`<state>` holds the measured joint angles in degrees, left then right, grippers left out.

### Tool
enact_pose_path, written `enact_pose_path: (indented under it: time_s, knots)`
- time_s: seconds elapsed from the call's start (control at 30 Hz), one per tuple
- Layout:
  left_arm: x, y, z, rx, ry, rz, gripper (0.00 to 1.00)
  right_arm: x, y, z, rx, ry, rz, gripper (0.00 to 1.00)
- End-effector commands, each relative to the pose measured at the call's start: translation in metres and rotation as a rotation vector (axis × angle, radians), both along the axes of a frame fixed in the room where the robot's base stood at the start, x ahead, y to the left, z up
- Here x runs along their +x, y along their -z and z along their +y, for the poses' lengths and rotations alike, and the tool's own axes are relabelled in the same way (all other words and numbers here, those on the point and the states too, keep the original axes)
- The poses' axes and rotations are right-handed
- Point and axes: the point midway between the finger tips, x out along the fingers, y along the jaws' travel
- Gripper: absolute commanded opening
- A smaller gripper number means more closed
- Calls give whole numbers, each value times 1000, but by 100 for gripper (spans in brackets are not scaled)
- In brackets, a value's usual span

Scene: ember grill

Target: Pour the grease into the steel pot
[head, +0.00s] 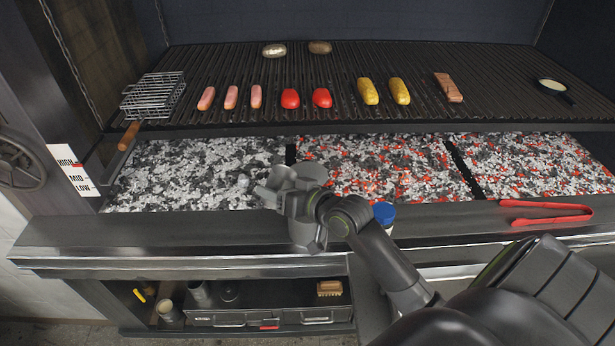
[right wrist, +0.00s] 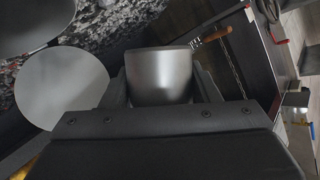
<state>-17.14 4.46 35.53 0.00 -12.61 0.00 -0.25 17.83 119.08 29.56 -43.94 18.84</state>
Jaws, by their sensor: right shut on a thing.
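My right gripper (head: 278,188) is over the front of the coal bed, above the grill's front ledge. In the right wrist view it is shut on a grey steel cup-like vessel (right wrist: 160,75), seen from the side between the fingers. Its contents are hidden, so I cannot tell whether it holds grease. A flat pale grey disc (right wrist: 60,86) shows beside it, and I cannot tell what it belongs to. Grey cylindrical containers (head: 199,293) stand on the lower shelf; I cannot tell whether one is the steel pot. My left gripper is not in view.
Sausages (head: 231,97), red peppers (head: 290,99), corn-like yellow pieces (head: 368,92) and a small dark pan with pale contents (head: 552,86) lie on the grate. Red tongs (head: 545,207) and a blue-lidded jar (head: 384,212) are on the right of the ledge. The ledge's left side is clear.

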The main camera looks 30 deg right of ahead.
Motion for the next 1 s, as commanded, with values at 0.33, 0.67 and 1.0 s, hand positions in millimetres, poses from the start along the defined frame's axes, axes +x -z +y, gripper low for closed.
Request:
enact_pose_path:
  time_s: [0.33,0.67,1.0]
  knots:
    - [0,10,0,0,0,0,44,-1,-9,-15,200,-1,-6,30]
    - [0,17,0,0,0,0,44,-1,-25,-16,464,-1,-12,30]
    - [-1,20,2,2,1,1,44,0,-32,-16,587,-1,-16,30]
